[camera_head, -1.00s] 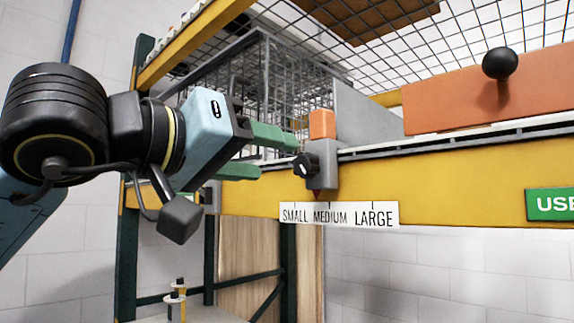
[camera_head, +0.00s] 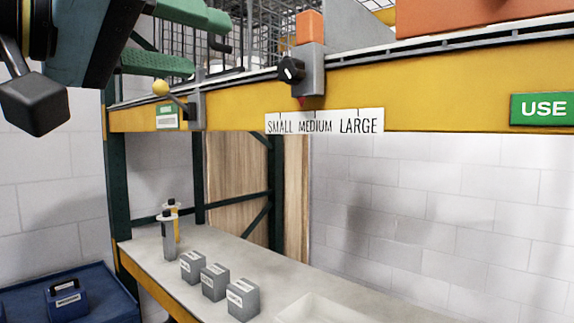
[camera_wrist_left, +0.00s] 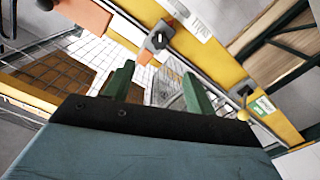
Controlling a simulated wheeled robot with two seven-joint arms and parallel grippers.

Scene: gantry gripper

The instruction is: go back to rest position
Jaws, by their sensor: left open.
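My left gripper (camera_head: 170,38) is at the upper left of the head view, with its two green fingers spread apart and nothing between them. It also shows in the left wrist view (camera_wrist_left: 157,90), open and empty. A grey slider with an orange top (camera_head: 310,60) and a black knob (camera_head: 291,70) sits on the yellow beam's rail, to the right of the fingers and apart from them. Its red pointer is above the SMALL MEDIUM LARGE label (camera_head: 325,122), near MEDIUM. The slider also shows in the left wrist view (camera_wrist_left: 158,40). My right gripper does not show.
The yellow beam (camera_head: 450,88) crosses the view, with a yellow-knobbed lever (camera_head: 161,88) near its left end. Below, a grey bench (camera_head: 275,284) holds several labelled grey blocks (camera_head: 214,282). A blue cart (camera_head: 95,300) stands at lower left. A green USE sign (camera_head: 543,109) is at right.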

